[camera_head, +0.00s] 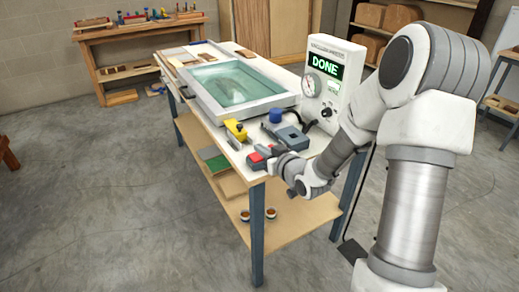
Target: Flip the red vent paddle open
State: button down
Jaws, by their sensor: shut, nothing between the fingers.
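The red vent paddle (255,160) is a small red block near the front corner of the white-topped bench. My gripper (271,161) is at the end of my arm, low over this corner, close to the right of the red paddle. It is shut and looks empty. The fingertips are small in this view, and I cannot tell whether they touch the paddle. The paddle's exact tilt is too small to read.
A glass-topped vacuum frame (238,84) fills the bench's middle. A yellow clamp (236,129), a grey-blue box (292,137) and a blue knob (276,115) stand close to my gripper. The control panel (334,78) reads DONE. Floor to the left is clear.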

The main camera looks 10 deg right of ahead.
jog(key=v, duration=0.7)
jog(key=shift+p, duration=0.3)
jog(key=shift+a, duration=0.15)
